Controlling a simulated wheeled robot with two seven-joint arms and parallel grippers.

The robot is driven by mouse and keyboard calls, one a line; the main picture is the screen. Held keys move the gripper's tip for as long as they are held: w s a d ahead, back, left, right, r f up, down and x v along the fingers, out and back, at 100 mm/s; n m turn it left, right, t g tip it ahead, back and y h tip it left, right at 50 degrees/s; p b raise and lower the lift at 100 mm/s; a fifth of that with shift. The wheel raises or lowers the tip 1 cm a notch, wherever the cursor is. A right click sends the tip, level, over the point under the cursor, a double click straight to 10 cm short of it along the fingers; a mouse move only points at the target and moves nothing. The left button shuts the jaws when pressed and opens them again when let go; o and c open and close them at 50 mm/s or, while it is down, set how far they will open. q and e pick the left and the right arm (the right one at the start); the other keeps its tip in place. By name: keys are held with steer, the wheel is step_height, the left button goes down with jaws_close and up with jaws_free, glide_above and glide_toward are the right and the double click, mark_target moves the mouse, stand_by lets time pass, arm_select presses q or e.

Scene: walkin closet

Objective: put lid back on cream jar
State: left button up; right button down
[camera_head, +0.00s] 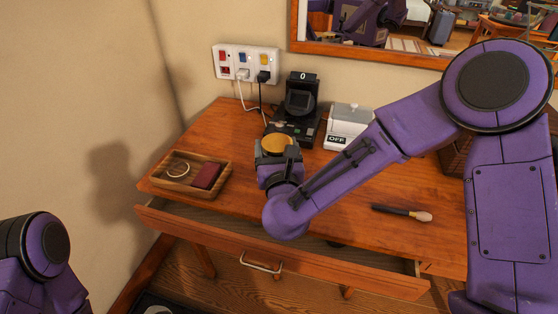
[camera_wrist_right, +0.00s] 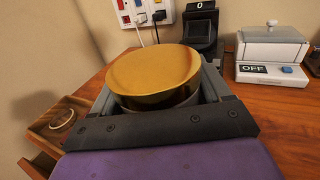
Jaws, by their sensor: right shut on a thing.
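The round gold lid (camera_head: 278,144) sits between the fingers of my right gripper (camera_head: 278,154), above the back part of the wooden desk. In the right wrist view, the gold lid (camera_wrist_right: 153,72) lies nearly level, with a grey-white band under its rim. My right gripper (camera_wrist_right: 155,100) is shut around it. I cannot tell whether that band is the lid's own rim or the cream jar; the jar is not clearly seen elsewhere. Only a purple link of my left arm shows at the lower left; its gripper is out of view.
A wooden tray (camera_head: 216,186) holds a ring and dark red item at left. A black stand (camera_head: 300,100) marked 0 and a white box (camera_head: 348,125) marked OFF stand behind. A brush (camera_head: 400,212) lies at right. The desk drawer (camera_head: 255,255) is partly open.

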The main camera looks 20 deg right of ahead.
steer(key=w+f, duration=0.3)
steer(key=f, duration=0.1)
steer(key=shift+w+d, duration=0.1)
steer(key=shift+d, duration=0.2)
steer(key=f, duration=0.2)
steer(key=w+f, duration=0.1)
steer(key=f, duration=0.1)
steer(key=shift+s, duration=0.1)
steer(key=shift+f, duration=0.1)
